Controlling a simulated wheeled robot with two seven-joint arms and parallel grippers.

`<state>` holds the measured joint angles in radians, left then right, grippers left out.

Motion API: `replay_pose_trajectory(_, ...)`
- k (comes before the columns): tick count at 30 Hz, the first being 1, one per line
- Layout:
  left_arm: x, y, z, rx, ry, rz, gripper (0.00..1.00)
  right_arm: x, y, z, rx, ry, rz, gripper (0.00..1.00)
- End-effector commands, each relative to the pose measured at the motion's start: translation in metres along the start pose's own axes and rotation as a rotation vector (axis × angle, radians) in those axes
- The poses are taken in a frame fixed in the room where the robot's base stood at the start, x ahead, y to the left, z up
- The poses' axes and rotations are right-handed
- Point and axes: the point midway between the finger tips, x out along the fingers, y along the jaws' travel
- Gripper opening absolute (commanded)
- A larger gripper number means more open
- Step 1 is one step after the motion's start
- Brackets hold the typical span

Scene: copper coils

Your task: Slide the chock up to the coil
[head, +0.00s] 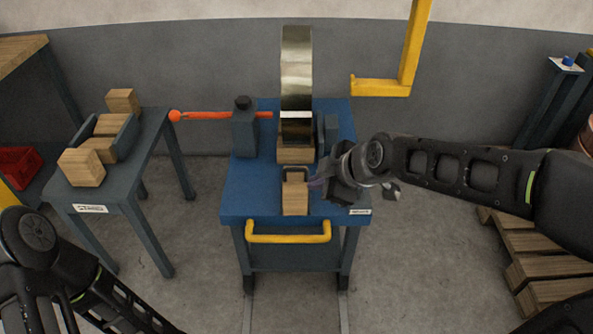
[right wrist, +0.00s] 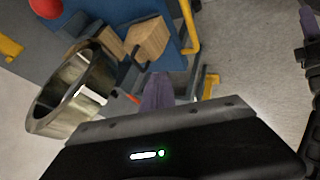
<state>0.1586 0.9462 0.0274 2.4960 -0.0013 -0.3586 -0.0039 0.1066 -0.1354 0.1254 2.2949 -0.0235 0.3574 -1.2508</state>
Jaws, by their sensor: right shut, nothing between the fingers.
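The coil (head: 297,65), a shiny brass-coloured ring, stands upright on the blue cart in the head view. It also shows in the right wrist view (right wrist: 75,92). The chock (head: 295,200) is a wooden block with a dark handle, on the front part of the cart top. My left gripper is out of view.
The blue cart (head: 245,198) has a yellow handle (head: 288,237) in front. An orange rod (head: 215,116) sticks out left from a dark post. A side table (head: 130,160) at left holds wooden blocks. A yellow hook (head: 385,87) hangs behind right. A pallet (head: 540,262) lies at right.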

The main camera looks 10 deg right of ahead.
Motion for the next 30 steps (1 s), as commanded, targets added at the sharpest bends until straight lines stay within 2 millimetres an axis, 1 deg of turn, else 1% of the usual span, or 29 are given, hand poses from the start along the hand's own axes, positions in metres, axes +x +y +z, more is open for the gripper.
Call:
replay_pose_trajectory(11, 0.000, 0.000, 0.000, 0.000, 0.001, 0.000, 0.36, 0.002, 0.000, 0.000, -0.004, 0.000, 0.000, 0.00)
replay_pose_trajectory(16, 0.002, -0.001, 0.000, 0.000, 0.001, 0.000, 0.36, 0.014, -0.001, 0.001, -0.003, -0.001, -0.002, 0.00)
replay_pose_trajectory(20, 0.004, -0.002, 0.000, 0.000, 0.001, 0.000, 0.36, 0.033, -0.001, 0.001, -0.003, 0.000, -0.003, 0.00)
replay_pose_trajectory(30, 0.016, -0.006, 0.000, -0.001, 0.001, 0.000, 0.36, 0.101, -0.002, 0.000, -0.005, 0.001, -0.003, 0.00)
